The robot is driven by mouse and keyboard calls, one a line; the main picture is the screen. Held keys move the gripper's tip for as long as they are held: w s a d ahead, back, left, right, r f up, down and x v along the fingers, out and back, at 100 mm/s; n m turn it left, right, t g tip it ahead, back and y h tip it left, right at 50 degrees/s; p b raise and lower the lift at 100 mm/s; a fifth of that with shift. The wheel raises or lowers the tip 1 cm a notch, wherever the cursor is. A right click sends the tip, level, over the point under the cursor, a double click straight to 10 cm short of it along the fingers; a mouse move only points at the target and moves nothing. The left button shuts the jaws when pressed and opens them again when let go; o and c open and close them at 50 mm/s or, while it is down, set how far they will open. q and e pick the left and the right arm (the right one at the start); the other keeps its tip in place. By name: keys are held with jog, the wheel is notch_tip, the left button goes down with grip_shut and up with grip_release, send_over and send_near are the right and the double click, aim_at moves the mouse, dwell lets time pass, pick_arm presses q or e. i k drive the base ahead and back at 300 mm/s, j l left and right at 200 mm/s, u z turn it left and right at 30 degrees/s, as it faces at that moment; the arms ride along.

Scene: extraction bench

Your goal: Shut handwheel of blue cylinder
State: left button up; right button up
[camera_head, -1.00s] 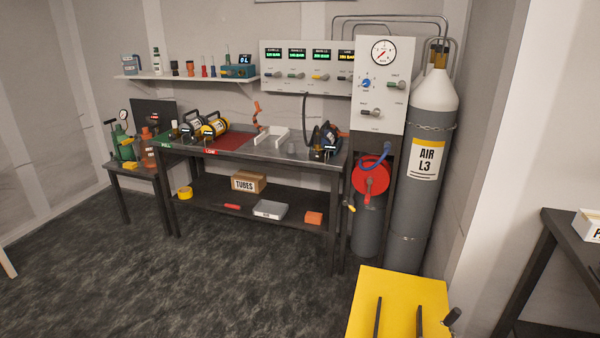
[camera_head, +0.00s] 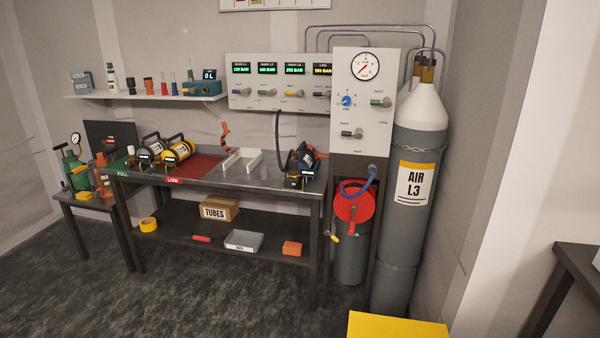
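A dark blue cylinder (camera_head: 307,153) lies at the right end of the workbench, by the black hose. Its dark valve end (camera_head: 294,180) faces the bench's front edge, and a small lit display sits beside it. The handwheel is too small and dark for me to tell its position. Neither of my grippers shows in the head view.
The workbench (camera_head: 265,178) also bears a yellow cylinder (camera_head: 177,149), a dark cylinder (camera_head: 150,147) and a white cradle (camera_head: 242,160). A red reel (camera_head: 353,202) and the tall grey AIR L3 cylinder (camera_head: 407,225) stand to its right. A yellow surface (camera_head: 395,325) is at the bottom.

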aim_at(291, 182)
jog(key=i+j, duration=0.15)
jog(key=j, duration=0.15)
jog(key=i+j, duration=0.1)
jog(key=j, duration=0.2)
jog(key=i+j, duration=0.15)
jog(key=j, duration=0.15)
jog(key=i+j, duration=0.15)
jog(key=j, duration=0.15)
